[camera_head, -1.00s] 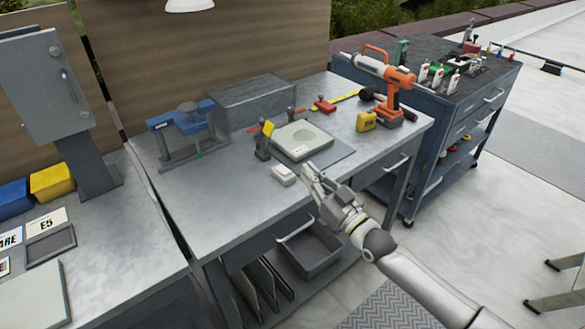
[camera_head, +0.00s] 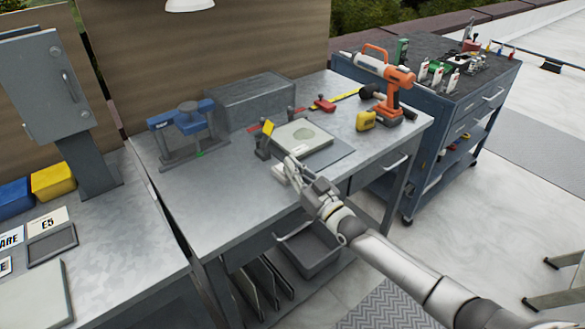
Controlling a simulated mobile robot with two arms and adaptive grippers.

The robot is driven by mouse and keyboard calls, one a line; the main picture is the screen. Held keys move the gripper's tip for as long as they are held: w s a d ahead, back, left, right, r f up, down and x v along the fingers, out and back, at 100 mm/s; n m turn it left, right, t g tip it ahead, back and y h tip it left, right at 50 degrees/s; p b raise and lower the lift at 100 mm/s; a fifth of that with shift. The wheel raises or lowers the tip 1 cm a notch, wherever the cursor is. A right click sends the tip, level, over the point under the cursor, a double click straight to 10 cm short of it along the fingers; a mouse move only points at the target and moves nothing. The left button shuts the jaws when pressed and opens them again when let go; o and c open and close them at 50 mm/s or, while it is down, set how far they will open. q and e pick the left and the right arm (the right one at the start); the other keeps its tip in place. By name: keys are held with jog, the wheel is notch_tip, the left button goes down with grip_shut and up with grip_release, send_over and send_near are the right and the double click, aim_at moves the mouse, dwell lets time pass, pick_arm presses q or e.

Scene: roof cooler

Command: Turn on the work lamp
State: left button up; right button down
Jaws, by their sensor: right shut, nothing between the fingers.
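The white shade of a lamp (camera_head: 190,5) hangs at the top edge of the view, cut off above. Its underside looks pale, and I cannot tell whether it is lit. A small white box (camera_head: 278,172), perhaps the lamp's switch, lies on the metal workbench (camera_head: 225,205), left of the grey plate. My right gripper (camera_head: 291,166) is shut and empty, its fingertips at the small white box and partly covering it. I cannot tell whether they touch it. My left gripper is not in view.
The bench's front left is clear. A tool cart (camera_head: 390,185) stands at right.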

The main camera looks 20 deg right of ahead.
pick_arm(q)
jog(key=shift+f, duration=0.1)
pick_arm(e)
jog(key=f+b, duration=0.1)
jog(key=b, duration=0.2)
jog(key=shift+s+f+t, duration=0.1)
jog(key=shift+f+t, duration=0.1)
jog(key=shift+t, duration=0.2)
jog(key=shift+r+p, duration=0.65)
jog(key=shift+r, duration=0.25)
notch_tip(320, 180, up, 3)
jog(key=shift+d+f+p, duration=0.1)
jog(key=shift+p, duration=1)
pick_arm(q)
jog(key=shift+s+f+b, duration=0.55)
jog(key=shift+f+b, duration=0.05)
jog(key=shift+b, duration=0.35)
pick_arm(e)
jog(key=f+v, duration=0.1)
jog(key=v, duration=0.9)
jog(key=shift+f, duration=0.4)
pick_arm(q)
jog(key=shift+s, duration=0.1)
